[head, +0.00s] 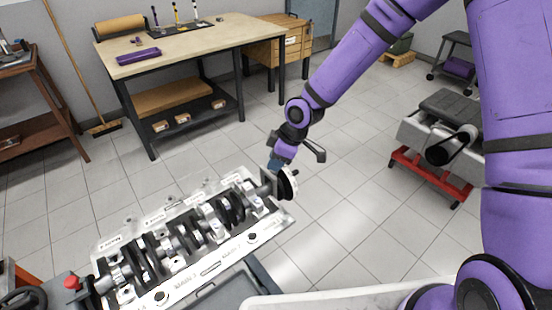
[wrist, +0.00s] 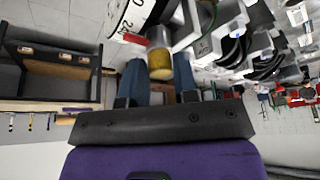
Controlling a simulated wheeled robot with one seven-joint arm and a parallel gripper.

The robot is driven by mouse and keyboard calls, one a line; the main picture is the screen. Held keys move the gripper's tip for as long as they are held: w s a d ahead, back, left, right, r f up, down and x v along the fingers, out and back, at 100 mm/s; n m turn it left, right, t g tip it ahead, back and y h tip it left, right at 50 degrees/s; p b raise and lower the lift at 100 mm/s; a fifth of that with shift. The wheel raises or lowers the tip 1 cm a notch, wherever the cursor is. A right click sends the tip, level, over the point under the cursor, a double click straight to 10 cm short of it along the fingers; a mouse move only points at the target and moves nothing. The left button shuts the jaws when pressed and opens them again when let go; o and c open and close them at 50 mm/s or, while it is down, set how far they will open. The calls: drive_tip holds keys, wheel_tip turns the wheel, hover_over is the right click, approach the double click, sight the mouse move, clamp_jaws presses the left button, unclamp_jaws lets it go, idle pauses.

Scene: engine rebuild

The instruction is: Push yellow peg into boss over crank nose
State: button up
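The yellow peg (wrist: 160,66) shows between my two blue fingertips in the wrist view, with a finger close along each side. My gripper (wrist: 161,72) looks shut on it. In the head view my gripper (head: 275,165) is at the right end of the engine block, and the peg is hidden there. The crank nose (wrist: 190,22) lies just beyond the peg, beside a round white plate (wrist: 126,14). The plate also shows in the head view (head: 289,183). The boss is mostly hidden behind the peg; I cannot tell how deep the peg sits.
The engine block (head: 225,248) with the crankshaft lies on a stand at front left. A small red piece (wrist: 132,39) is beside the peg. A workbench (head: 185,50) stands behind, and a red-framed stand (head: 430,178) at right. Open floor lies between.

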drive_tip(key=shift+o, duration=0.3)
drive_tip(key=shift+r, duration=1.5)
drive_tip(key=o, duration=0.6)
drive_tip(key=shift+c, duration=0.2)
drive_tip(key=shift+r, duration=0.1)
drive_tip(key=v, duration=1)
drive_tip(key=shift+r, duration=0.3)
drive_tip(key=shift+d, duration=0.1)
